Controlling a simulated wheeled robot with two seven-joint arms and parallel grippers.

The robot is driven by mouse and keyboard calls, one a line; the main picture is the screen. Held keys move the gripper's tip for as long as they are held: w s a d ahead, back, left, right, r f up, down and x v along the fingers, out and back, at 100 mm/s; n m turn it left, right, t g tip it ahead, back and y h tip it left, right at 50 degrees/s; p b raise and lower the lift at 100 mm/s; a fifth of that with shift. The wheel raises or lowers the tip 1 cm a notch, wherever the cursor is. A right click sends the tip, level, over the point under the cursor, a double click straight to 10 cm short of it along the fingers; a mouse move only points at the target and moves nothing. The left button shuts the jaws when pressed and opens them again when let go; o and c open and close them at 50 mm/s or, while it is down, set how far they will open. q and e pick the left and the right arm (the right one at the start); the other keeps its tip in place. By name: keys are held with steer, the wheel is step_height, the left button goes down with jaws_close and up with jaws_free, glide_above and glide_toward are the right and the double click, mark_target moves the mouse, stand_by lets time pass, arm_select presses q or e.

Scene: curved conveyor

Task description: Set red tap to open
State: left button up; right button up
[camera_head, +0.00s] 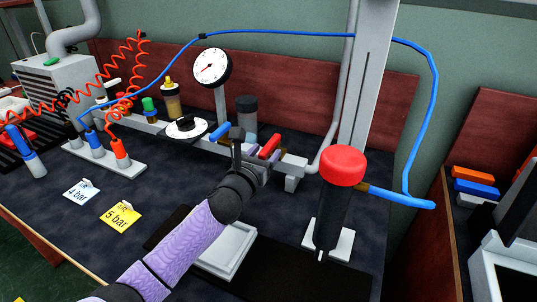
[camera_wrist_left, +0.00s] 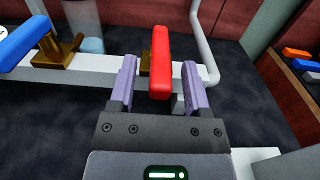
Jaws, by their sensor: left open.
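The red tap's handle (camera_head: 270,147) sits on a brass fitting at the right end of the grey rail in the head view. In the left wrist view the red handle (camera_wrist_left: 160,65) stands crosswise to the rail, in the middle of the picture. My left gripper (camera_wrist_left: 159,80) is open, with one purple finger on each side of the handle and gaps between. In the head view my left gripper (camera_head: 262,158) is over the rail's right part, and my arm partly hides the rail. My right gripper is not in view.
A blue tap (camera_head: 220,131) is left of the red one on the rail (camera_head: 212,147). A gauge (camera_head: 212,67) stands behind. A red-capped black cylinder (camera_head: 342,165) with a blue hose (camera_head: 432,120) stands to the right. Yellow (camera_head: 121,217) and white (camera_head: 80,191) cards lie at left.

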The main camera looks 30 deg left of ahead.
arm_select(q)
steer(key=shift+w, duration=0.8)
jaws_close()
stand_by(0.9)
